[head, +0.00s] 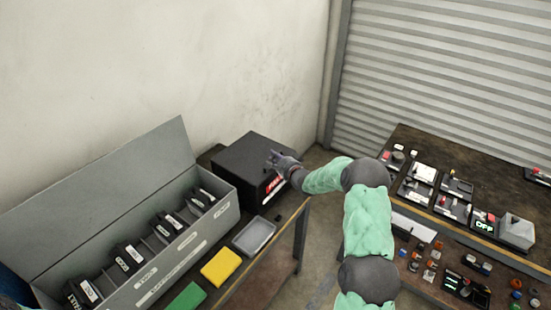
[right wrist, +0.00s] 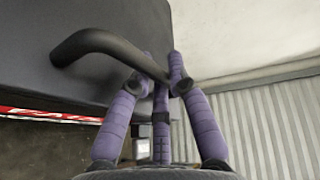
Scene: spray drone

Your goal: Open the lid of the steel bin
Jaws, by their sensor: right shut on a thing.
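The dark steel bin (head: 243,163) stands on the bench against the wall, with a red and white label (head: 274,184) on its front. Its flat lid (right wrist: 110,28) looks shut. A curved black handle (right wrist: 98,41) rises from the lid in the right wrist view. My right gripper (head: 276,158) is over the bin's right side, and its purple fingers (right wrist: 163,72) are closed around the right end of the handle. The exact finger contact is partly hidden.
A long grey case (head: 110,188) with its lid standing open holds black labelled units left of the bin. A grey tray (head: 254,236), a yellow block (head: 221,267) and a green block (head: 187,297) lie in front. A parts-covered table (head: 455,155) stands at right.

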